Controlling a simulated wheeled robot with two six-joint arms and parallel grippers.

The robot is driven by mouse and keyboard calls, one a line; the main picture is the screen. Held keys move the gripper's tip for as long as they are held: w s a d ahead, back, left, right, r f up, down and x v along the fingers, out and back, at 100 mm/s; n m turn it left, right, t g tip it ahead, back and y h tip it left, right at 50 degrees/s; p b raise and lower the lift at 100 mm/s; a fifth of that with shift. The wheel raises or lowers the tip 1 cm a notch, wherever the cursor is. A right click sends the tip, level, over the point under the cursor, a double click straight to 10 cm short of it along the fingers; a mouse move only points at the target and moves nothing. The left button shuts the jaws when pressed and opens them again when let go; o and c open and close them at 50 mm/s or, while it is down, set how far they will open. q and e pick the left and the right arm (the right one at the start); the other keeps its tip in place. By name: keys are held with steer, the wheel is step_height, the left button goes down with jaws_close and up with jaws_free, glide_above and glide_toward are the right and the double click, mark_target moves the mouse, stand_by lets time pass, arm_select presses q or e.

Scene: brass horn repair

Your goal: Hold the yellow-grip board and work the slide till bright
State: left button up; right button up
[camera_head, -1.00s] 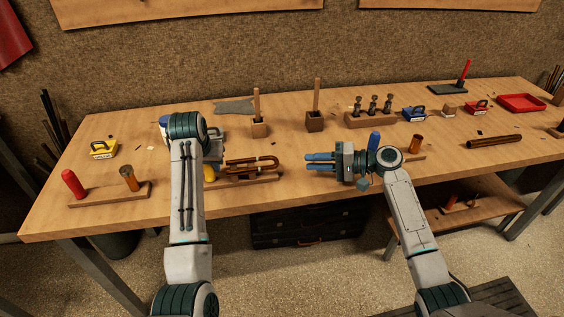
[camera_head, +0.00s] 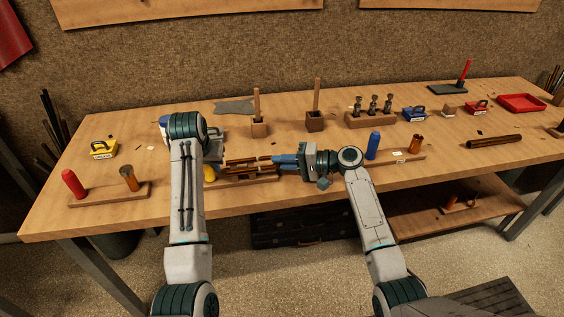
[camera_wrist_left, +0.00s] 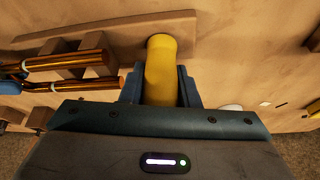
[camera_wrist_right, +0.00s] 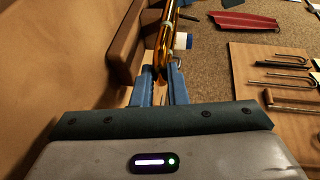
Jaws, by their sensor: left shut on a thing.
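The yellow grip (camera_head: 210,173) stands at the left end of a wooden board (camera_head: 262,179) near the bench's front edge. My left gripper (camera_wrist_left: 160,88) is shut on the yellow grip (camera_wrist_left: 161,65); my left arm partly hides this in the head view. The brass slide (camera_head: 243,163) lies along the board on wooden supports, and its tubes (camera_wrist_left: 75,65) look brownish in the left wrist view. My right gripper (camera_head: 283,162) is at the slide's right end. In the right wrist view its blue fingers (camera_wrist_right: 161,88) are apart, with the slide's end (camera_wrist_right: 168,62) between them; contact is unclear.
A board with a blue grip (camera_head: 373,145) stands right of my right gripper, and one with a red grip (camera_head: 73,183) stands at far left. A yellow labelled block (camera_head: 103,149), wooden holders (camera_head: 316,122) and a brass tube (camera_head: 494,141) lie on the bench.

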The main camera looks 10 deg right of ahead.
steer(key=shift+d, duration=0.1)
jaws_close()
steer(key=d, duration=0.3)
steer(key=shift+d, duration=0.25)
steer(key=shift+o, duration=2.2)
jaws_free()
steer(key=shift+a, duration=0.1)
steer(key=v, duration=1.2)
